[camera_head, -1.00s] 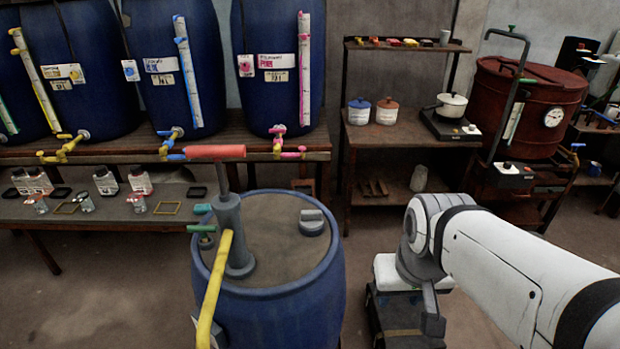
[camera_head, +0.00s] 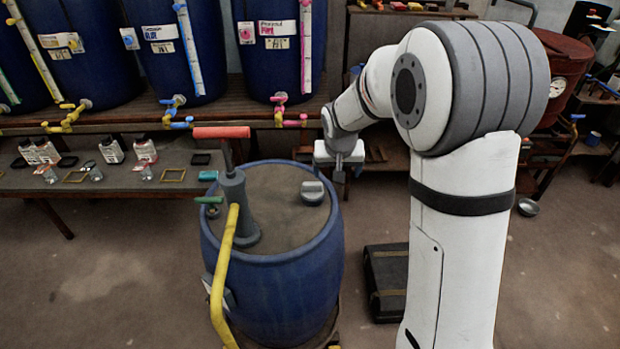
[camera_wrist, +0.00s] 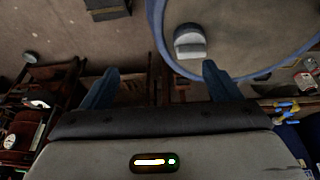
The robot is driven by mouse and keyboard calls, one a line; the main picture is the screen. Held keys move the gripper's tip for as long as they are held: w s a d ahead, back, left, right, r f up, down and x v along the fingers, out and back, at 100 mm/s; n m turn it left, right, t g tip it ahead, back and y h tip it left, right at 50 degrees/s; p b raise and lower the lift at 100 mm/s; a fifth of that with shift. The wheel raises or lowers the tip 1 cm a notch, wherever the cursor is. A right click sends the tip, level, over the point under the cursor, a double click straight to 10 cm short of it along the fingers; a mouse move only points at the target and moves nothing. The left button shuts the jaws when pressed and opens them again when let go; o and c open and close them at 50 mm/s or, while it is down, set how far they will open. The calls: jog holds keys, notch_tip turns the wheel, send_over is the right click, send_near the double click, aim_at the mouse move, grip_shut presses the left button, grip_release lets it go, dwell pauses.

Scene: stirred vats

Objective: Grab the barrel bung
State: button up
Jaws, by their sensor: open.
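The grey barrel bung (camera_head: 312,193), with a raised grip bar, sits on the top of the blue barrel (camera_head: 262,285), near the right rim. My gripper (camera_head: 331,172) is just behind and to the right of the bung, apart from it. In the wrist view the bung (camera_wrist: 190,42) lies ahead of my gripper (camera_wrist: 160,70), nearer the right finger. The two blue fingers are spread apart with nothing between them.
A hand pump (camera_head: 232,195) with a red handle and yellow hose (camera_head: 226,270) stands on the barrel's left side. A bench (camera_head: 110,180) with blue vats runs behind. A black box (camera_head: 388,280) lies on the floor to the right.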

jog(key=p, duration=0.2)
send_near(312, 183)
jog(key=shift+t, duration=0.3)
jog(key=shift+s+p+x, duration=0.15)
jog(key=shift+p+x, duration=0.5)
jog(key=shift+x, duration=1.55)
jog(key=shift+s+p+x, duration=0.1)
jog(key=shift+p+x, duration=0.55)
jog(key=shift+x, duration=1.55)
jog(key=shift+f, duration=0.1)
jog(key=c, duration=1.1)
